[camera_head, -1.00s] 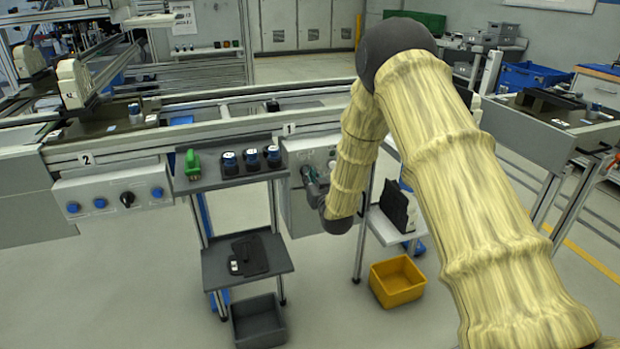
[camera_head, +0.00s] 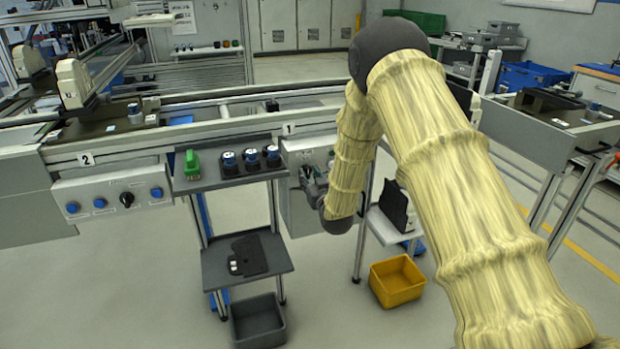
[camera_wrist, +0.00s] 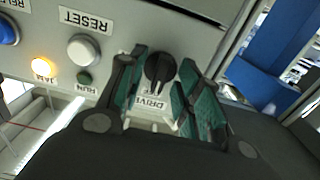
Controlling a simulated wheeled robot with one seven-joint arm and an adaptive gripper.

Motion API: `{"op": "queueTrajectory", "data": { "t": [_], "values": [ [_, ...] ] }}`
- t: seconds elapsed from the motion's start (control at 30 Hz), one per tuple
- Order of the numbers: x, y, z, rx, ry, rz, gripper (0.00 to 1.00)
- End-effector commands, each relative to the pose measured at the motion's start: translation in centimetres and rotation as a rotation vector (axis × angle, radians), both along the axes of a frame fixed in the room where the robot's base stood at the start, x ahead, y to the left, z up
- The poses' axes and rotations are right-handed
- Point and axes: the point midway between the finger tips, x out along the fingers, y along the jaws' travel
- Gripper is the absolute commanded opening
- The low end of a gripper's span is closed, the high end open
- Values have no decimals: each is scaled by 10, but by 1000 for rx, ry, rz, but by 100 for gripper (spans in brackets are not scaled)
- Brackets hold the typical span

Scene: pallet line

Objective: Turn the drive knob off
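My gripper (camera_wrist: 163,60) is open, with one green-padded finger on each side of the knob. Gaps show between the knob and both pads; I cannot tell how deep the fingers reach. In the head view my gripper (camera_head: 308,174) is at the panel (camera_head: 322,156) under station 1, and the knob is hidden there.
On the panel are a white reset button (camera_wrist: 83,50), a lit amber jam lamp (camera_wrist: 43,68), a dark green run lamp (camera_wrist: 85,78) and a blue button (camera_wrist: 8,32). A shelf (camera_head: 228,176) with dark cups stands left of my gripper. A yellow bin (camera_head: 397,282) is on the floor.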

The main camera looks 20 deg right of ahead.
Motion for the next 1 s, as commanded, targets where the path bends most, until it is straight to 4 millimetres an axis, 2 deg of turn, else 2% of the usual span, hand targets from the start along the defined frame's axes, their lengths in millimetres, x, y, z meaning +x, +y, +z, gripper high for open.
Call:
{"op": "queueTrajectory", "data": {
  "t": [0.17, 0.33, 0.8, 1.0],
  "values": [
    [-1, 0, 0, 0, -1, 1, 34],
    [-12, 0, 0, 1, 0, 0, 34],
    [-93, -3, 0, 0, 1, 0, 34],
    [-114, -4, 0, 0, 1, 0, 34]
  ]
}}
